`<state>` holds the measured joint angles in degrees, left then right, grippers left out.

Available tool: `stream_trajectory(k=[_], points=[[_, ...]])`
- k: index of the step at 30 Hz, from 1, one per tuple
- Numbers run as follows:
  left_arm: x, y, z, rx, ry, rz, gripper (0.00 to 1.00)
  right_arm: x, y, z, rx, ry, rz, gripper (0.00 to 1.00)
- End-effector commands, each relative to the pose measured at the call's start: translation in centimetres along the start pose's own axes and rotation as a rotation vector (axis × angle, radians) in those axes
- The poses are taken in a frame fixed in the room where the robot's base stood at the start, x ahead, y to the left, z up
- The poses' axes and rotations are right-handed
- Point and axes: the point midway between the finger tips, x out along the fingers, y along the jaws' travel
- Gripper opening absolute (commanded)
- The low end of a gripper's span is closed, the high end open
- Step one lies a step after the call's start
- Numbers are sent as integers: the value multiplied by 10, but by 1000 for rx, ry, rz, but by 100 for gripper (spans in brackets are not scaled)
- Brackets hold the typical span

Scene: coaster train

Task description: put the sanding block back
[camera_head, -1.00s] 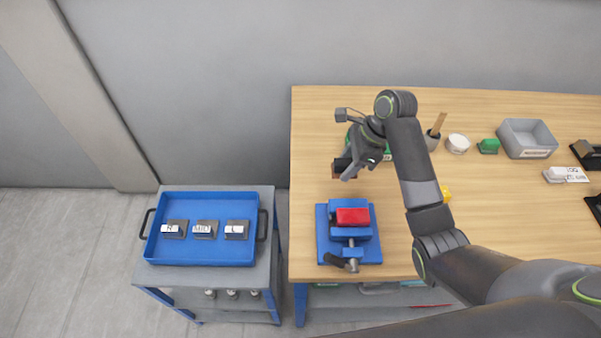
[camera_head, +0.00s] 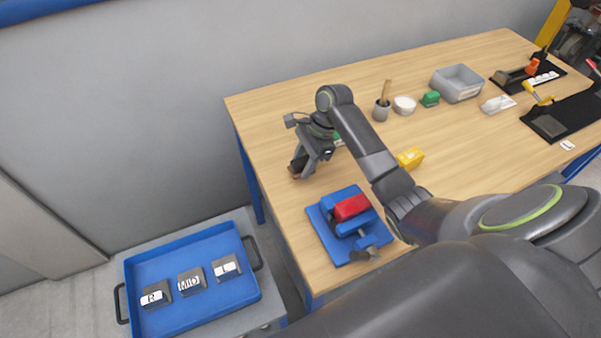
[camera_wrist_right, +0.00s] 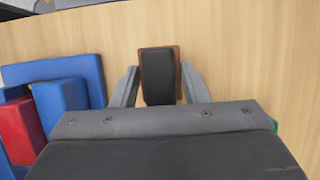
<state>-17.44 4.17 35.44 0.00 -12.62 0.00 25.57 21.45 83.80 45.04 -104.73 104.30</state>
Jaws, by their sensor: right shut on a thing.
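The sanding block, a black block on a brown base, shows in the wrist view (camera_wrist_right: 158,76) between the fingers of my right gripper (camera_wrist_right: 159,86). In the head view the right gripper (camera_head: 303,166) is shut on the block (camera_head: 297,169) over the left part of the wooden table (camera_head: 450,160). I cannot tell if the block touches the tabletop. My left gripper is not in view.
A blue vise (camera_head: 337,236) holding a red block (camera_head: 351,207) stands close by. A yellow block (camera_head: 411,157), cup (camera_head: 381,111), white round container (camera_head: 404,105), green block (camera_head: 430,99) and grey bin (camera_head: 457,82) stand farther right. Black tool trays (camera_head: 575,117) lie at right; a blue tray (camera_head: 200,238) stands lower left.

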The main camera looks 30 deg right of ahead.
Motion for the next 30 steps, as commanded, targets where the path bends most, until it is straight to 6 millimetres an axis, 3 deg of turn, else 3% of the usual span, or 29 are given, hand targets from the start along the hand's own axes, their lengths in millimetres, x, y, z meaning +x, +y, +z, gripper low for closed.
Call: stream_trajectory(k=[12,22,23,27,30], points=[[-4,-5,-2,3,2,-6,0,41,0,-16,1,-1,1,20],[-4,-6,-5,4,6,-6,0,43,0,-17,-1,0,-1,20],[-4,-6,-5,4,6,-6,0,44,0,-18,-2,0,0,42],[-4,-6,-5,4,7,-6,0,44,0,-18,-2,0,-1,61],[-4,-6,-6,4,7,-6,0,44,0,-18,-2,0,-1,63]])
